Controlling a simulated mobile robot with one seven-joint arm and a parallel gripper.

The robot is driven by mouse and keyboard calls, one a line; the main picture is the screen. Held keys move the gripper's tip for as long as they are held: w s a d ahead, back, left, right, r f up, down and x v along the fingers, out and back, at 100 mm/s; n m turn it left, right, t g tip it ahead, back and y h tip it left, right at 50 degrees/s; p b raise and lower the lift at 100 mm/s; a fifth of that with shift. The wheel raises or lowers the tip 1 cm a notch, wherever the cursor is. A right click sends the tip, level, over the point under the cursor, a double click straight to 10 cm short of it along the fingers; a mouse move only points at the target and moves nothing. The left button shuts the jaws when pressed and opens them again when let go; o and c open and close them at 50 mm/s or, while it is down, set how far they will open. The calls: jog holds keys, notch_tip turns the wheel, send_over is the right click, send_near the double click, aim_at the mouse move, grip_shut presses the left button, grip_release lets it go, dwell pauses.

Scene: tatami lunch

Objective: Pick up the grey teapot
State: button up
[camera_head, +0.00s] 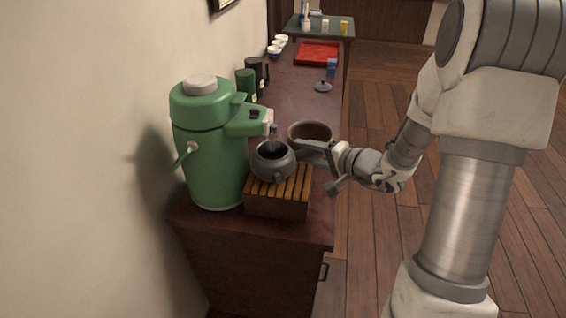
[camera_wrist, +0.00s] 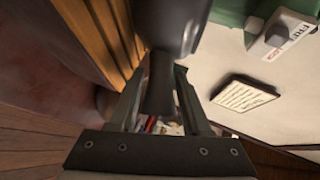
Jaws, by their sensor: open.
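The grey teapot (camera_head: 272,163) stands upright without a lid on a slatted wooden stand (camera_head: 277,205), just right of the green dispenser and under its spout. My gripper (camera_head: 318,162) is at the teapot's right side. In the wrist view the teapot's dark body (camera_wrist: 178,25) fills the top middle. Its straight handle (camera_wrist: 158,95) lies between the two open fingers of my gripper (camera_wrist: 157,80). I cannot tell whether either finger touches the handle. A small grey lid (camera_head: 323,86) lies farther back on the counter.
The green dispenser (camera_head: 211,150) stands close at the left, against the wall. A brown bowl (camera_head: 310,130) is just behind my gripper. Dark canisters (camera_head: 246,82), white cups (camera_head: 275,48) and a red tray (camera_head: 317,54) are farther back. The floor right of the counter is open.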

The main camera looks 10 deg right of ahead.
jog(key=shift+x, duration=1.3)
grip_shut()
